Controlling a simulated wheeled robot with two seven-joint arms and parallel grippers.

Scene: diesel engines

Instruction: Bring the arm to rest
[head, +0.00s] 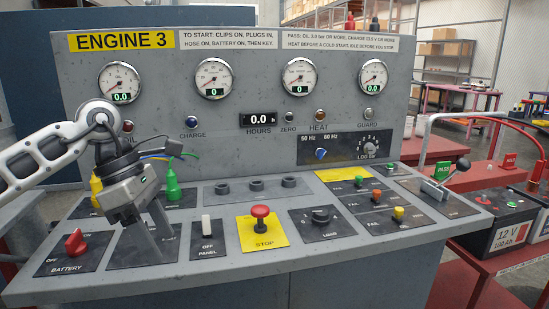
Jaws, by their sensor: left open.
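My left arm (45,155) comes in from the left edge, over the left part of the ENGINE 3 console. My left gripper (148,232) points down over the sloping panel, between the red BATTERY switch (75,243) and the white PANEL switch (206,225). It is open, and I see nothing held in it. It hides part of the panel plate below it; whether its fingertips touch the panel I cannot tell. My right gripper is not in view.
Yellow (96,190) and green (172,183) plugs stand close beside my gripper. The red STOP button (260,215) is further right. Gauges line the upright back panel (225,120). A 12 V battery (505,225) stands at the right. Space above the sloping panel's middle is clear.

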